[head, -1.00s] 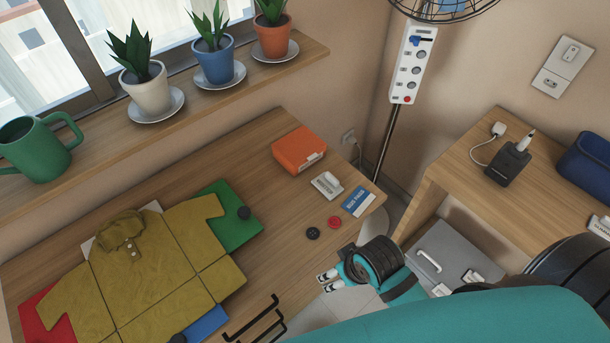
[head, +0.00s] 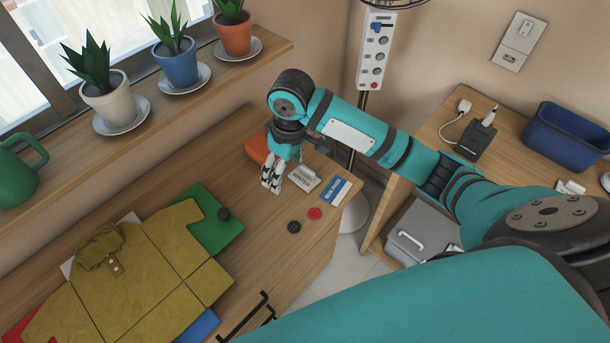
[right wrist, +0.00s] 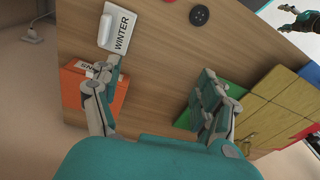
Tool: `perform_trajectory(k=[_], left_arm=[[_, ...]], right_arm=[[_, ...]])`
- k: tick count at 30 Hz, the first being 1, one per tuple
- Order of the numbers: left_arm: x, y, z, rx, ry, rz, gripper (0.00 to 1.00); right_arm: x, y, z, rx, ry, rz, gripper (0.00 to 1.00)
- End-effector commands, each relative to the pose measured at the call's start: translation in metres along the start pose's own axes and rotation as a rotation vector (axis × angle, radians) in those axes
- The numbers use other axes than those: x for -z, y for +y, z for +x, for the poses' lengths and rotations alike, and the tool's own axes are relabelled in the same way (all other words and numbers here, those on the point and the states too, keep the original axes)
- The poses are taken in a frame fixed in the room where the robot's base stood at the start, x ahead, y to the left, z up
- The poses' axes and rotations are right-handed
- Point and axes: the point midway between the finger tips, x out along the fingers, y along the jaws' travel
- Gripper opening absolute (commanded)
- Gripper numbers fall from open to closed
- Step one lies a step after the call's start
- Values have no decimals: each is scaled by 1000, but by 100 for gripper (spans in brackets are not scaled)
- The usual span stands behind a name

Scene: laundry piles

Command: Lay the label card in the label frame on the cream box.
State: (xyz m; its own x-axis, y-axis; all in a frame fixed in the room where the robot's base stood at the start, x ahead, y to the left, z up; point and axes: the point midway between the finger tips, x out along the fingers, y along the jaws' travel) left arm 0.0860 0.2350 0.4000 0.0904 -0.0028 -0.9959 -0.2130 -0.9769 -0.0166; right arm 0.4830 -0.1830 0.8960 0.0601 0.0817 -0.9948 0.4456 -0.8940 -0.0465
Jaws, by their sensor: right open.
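A white card lettered WINTER (right wrist: 121,32), with a raised white tab, lies flat on the wooden table; it also shows in the head view (head: 305,178). My right gripper (head: 271,174) is open and empty, pointing down just left of this card in the head view. In the right wrist view my right gripper (right wrist: 158,82) has its fingers wide apart; the left finger's tip overlaps the card's lower end. A small teal gripper (right wrist: 298,19), seemingly my left, shows at that view's top right corner. I cannot make out a cream box or its label frame.
An orange box (right wrist: 75,92) stands close to the card. A blue card (head: 336,191), a red button (head: 314,214) and a black button (head: 294,227) lie nearby. A yellow shirt (head: 150,265) covers the table's left. A pale grey handled box (head: 408,236) sits under the side table.

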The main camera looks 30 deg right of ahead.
Motion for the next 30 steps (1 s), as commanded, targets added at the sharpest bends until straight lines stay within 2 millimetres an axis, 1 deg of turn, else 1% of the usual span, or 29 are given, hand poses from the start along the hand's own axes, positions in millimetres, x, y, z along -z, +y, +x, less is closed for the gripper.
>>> perform_trajectory(k=[1,4,6,8,11,14,24,27,30], left_arm=[[0,0,0,0,0,0,81],[0,0,0,0,0,0,81],[0,0,0,0,0,0,81],[0,0,0,0,0,0,81],[0,0,0,0,0,0,81],[0,0,-1,0,0,0,81],[1,0,-6,0,0,0,81],[1,0,-7,0,0,0,81],[1,0,-8,0,0,0,81]], right_arm=[[8,19,-17,-23,-17,25,77],[14,44,-41,-41,-55,71,77],[16,56,-54,-49,-72,97,77],[17,62,-62,-51,-81,115,77],[17,67,-66,-51,-91,128,77],[16,68,-55,-50,-95,131,77],[10,71,17,-51,-94,128,77],[8,72,35,-50,-91,128,77],[8,73,46,-51,-90,128,77]])
